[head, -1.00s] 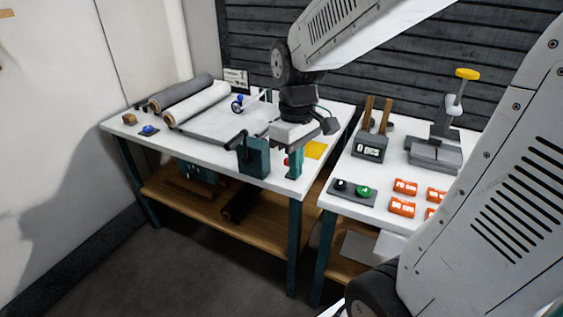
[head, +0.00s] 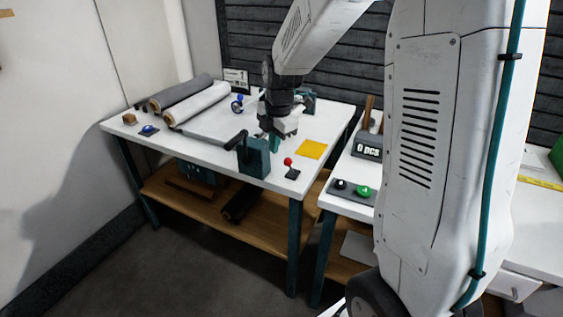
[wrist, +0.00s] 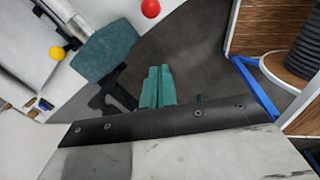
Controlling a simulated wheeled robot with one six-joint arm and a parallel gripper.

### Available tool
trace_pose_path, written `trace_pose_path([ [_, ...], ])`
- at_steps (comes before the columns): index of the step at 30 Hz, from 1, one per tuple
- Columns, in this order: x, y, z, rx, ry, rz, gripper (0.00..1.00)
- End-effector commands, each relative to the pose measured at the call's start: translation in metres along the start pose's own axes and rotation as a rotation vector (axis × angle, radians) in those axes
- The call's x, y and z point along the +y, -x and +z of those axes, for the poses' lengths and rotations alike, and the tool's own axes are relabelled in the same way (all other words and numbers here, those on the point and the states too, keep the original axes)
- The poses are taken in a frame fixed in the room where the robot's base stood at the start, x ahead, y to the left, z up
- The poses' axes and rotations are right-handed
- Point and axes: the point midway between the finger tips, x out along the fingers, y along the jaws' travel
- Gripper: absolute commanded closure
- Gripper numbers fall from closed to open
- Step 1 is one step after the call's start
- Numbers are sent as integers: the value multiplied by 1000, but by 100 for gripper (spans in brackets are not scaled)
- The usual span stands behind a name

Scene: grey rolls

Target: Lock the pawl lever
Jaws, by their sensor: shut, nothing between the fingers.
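A small lever with a red ball knob (head: 288,161) stands on a dark plate near the front right corner of the left table. A red ball also shows at the top of the wrist view (wrist: 150,8). A teal block (head: 256,158) with a black handle (head: 236,139) stands left of it; a teal block shows in the wrist view (wrist: 106,50) too. I cannot tell for certain which part is the pawl lever. My gripper (head: 274,143) is beside the block's right side in the picture. Its teal fingers (wrist: 157,92) are together and empty; contact is unclear.
A yellow square (head: 311,149) lies right of my gripper. Grey and white rolls (head: 197,103) lie at the table's back left, with a blue-knobbed part (head: 238,103) nearby. A counter box (head: 367,147) and button panel (head: 351,189) are on the right table. A yellow ball (wrist: 57,53) shows in the wrist view.

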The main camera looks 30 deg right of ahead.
Motion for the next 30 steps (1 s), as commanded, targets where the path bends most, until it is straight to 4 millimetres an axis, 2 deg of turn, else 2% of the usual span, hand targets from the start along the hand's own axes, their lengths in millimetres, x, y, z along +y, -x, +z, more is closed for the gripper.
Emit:
trace_pose_path([
  [7, 0, -1, 0, 0, -2, -1, 100],
  [11, -1, -11, 0, 1, -3, -3, 100],
  [14, -1, -27, 0, 2, -3, -5, 100],
  [25, -2, -105, -1, 2, -3, -6, 100],
  [27, 0, -96, 15, -1, -8, 1, 100],
  [30, 0, -91, 27, -1, -7, 1, 100],
])
